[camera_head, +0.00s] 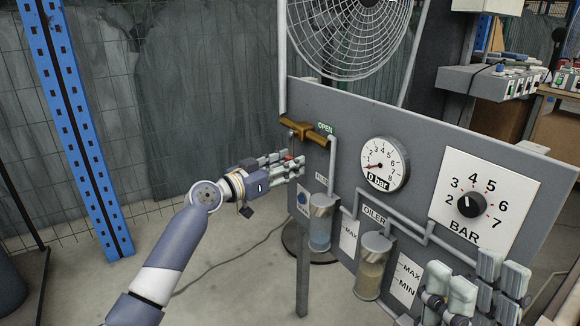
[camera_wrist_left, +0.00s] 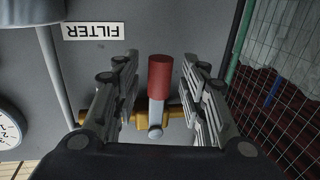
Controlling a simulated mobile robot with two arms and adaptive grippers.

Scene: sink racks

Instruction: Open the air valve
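The air valve has a brass body (camera_head: 305,131) at the upper left of the grey panel, beside a green OPEN label (camera_head: 325,127). In the left wrist view its red handle (camera_wrist_left: 159,72) sits between my fingers, with the brass body (camera_wrist_left: 176,112) behind its lower end. My left gripper (camera_head: 294,165) is open, one finger on each side of the handle, with gaps visible on both sides. In the head view the fingers hide most of the handle. My right gripper (camera_head: 476,284) is open and appears empty, at the lower right in front of the panel.
The panel (camera_head: 420,135) also carries a gauge (camera_head: 385,164) marked 0 bar, a black BAR knob (camera_head: 471,204), a filter bowl (camera_head: 321,222), an oiler bowl (camera_head: 372,265) and grey pipes. A fan (camera_head: 350,35) stands behind. The floor to the left is mostly clear.

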